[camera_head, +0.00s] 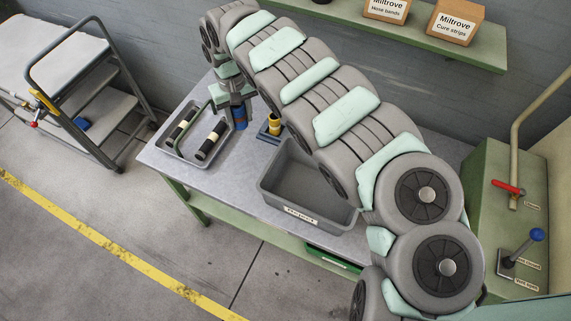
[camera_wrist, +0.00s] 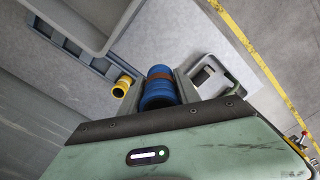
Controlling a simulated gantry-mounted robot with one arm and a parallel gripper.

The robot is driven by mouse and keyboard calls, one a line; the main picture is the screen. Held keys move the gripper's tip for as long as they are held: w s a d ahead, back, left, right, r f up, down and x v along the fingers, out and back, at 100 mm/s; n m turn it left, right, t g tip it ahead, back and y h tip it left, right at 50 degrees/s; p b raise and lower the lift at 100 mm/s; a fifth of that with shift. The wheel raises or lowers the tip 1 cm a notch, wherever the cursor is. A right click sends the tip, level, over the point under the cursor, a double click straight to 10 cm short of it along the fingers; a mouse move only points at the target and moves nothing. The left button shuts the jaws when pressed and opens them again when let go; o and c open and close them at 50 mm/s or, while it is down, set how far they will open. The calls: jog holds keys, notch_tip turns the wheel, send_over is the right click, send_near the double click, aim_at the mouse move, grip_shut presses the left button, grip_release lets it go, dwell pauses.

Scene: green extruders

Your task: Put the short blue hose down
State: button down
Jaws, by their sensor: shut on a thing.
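The short blue hose (camera_wrist: 158,98) is between the two fingers of my gripper (camera_wrist: 160,78) in the wrist view, with an orange-brown band around it. My gripper is shut on it. In the head view, my gripper (camera_head: 236,103) points down over the table (camera_head: 240,165), and the blue hose (camera_head: 239,118) shows below it. The hose looks upright, between the shallow tray and a yellow piece. I cannot tell whether its lower end touches the table.
A shallow grey tray (camera_head: 172,150) holds black hoses (camera_head: 210,141) with pale bands, left of the gripper. A yellow ring-shaped piece (camera_head: 274,125) stands on a blue-grey holder to the right. A deep grey bin (camera_head: 290,208) stands farther right. Bare tabletop lies in front.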

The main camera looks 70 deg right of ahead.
jog(key=m+b, duration=0.2)
send_over(270, 155)
jog(key=f, duration=0.1)
notch_tip(270, 155, down, 20)
jog(key=b, duration=0.2)
jog(key=shift+b, duration=0.4)
jog(key=shift+f, duration=0.15)
jog(key=c, duration=1.1)
grip_release()
jog(key=shift+d, duration=0.1)
jog(key=shift+c, duration=0.2)
notch_tip(270, 155, up, 12)
jog(key=p, duration=0.1)
jog(key=o, duration=0.4)
